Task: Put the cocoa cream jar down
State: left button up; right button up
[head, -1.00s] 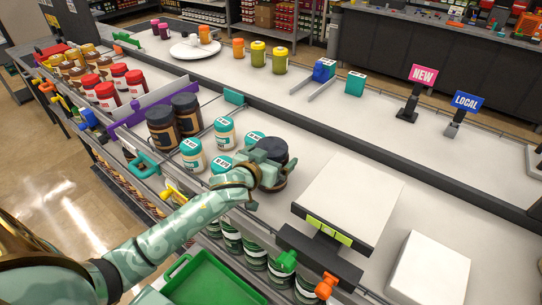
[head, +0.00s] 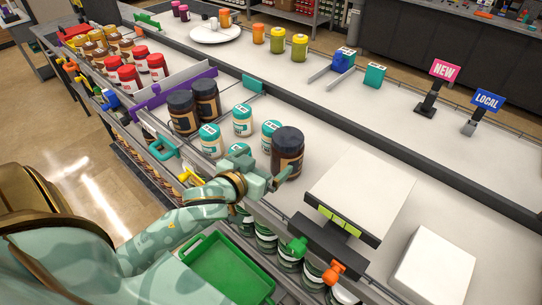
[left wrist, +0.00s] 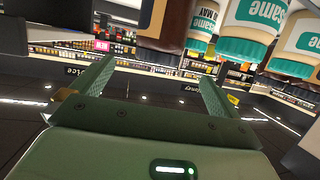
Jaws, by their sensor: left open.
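The cocoa cream jar (head: 287,152), dark-lidded with a brown label, stands upright on the white counter in the head view, right of the teal-lidded jars. My left gripper (head: 270,184) is open at its near left side; its fingertips overlap the jar's lower edge in the picture, and I cannot tell whether they touch. In the left wrist view the two fingers (left wrist: 155,85) are spread with nothing between them. My right gripper is out of view.
Several teal-lidded jars (head: 242,120) stand just left of the cocoa jar. Two similar dark jars (head: 206,100) stand farther left beside a purple divider (head: 178,92). A scale with a white plate (head: 362,195) is to the right. Bare counter lies behind the jar.

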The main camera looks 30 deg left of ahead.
aim_at(283, 140)
pick_arm(q)
jog(key=s+a+r+n+g+h+p, duration=0.1)
jog(key=s+r+n+p, duration=0.2)
jog(key=n+p, duration=0.6)
jog(key=s+r+n+g+h+p, duration=0.1)
jog(key=s+r+n+p, duration=0.15)
jog(key=n+p, duration=0.65)
jog(key=w+f+n+b, duration=0.2)
jog(key=w+n, duration=0.3)
jog(key=w+f+n+t+b, duration=0.1)
jog(key=w+f+n+b, duration=0.1)
jog(key=w+n, duration=0.3)
jog(key=w+f+n+t+b, duration=0.1)
jog(key=w+f+n+b, duration=0.1)
jog(key=w+n, duration=0.3)
jog(key=shift+w+d+f+n, duration=0.2)
jog(key=shift+w+d+n, duration=0.05)
jog(key=shift+n, duration=0.35)
jog(key=shift+r, duration=0.1)
